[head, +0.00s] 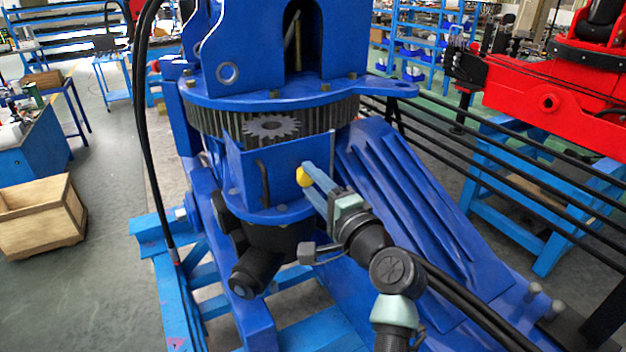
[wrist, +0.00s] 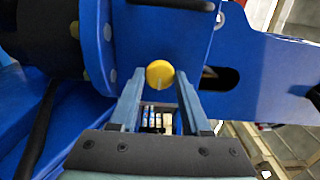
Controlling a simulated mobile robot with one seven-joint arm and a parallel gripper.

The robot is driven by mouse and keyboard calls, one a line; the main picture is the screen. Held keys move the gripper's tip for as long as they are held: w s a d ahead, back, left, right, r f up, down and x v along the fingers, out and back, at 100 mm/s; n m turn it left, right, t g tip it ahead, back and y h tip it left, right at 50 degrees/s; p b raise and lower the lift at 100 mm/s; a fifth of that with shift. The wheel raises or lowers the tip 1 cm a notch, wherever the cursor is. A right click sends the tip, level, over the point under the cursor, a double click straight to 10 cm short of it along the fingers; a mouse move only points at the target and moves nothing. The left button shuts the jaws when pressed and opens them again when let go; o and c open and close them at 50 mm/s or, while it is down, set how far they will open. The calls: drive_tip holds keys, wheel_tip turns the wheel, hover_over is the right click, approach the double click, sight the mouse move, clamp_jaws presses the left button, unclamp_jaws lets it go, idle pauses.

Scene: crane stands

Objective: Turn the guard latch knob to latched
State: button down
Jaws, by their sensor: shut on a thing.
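The yellow guard latch knob (head: 304,176) sits at the right side of the blue guard panel (head: 285,160), below the dark gear ring. My gripper (head: 309,179) reaches it from the lower right and is shut on it. In the wrist view the round knob (wrist: 159,73) lies between the two blue-grey fingertips (wrist: 160,80), one on each side. A thin pale mark on its face points down in that view. I cannot tell from this whether it is latched. The fingers hide part of the knob in the head view.
A black upright handle (head: 263,182) is on the guard, left of the knob. The gear ring (head: 205,122) and a toothed pinion (head: 270,127) are just above. Sloping blue ribbed structure (head: 400,200) lies to the right, with black rails behind. A wooden crate (head: 40,225) stands far left.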

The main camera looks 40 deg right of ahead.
idle(0.4)
drive_tip(key=shift+c, duration=1.9)
unclamp_jaws()
drive_tip(key=shift+s, duration=0.1)
drive_tip(key=b+v, duration=0.4)
drive_tip(key=v, duration=0.8)
drive_tip(key=shift+s+a+b, duration=0.15)
drive_tip(key=shift+s+b, duration=0.2)
drive_tip(key=shift+b, duration=0.05)
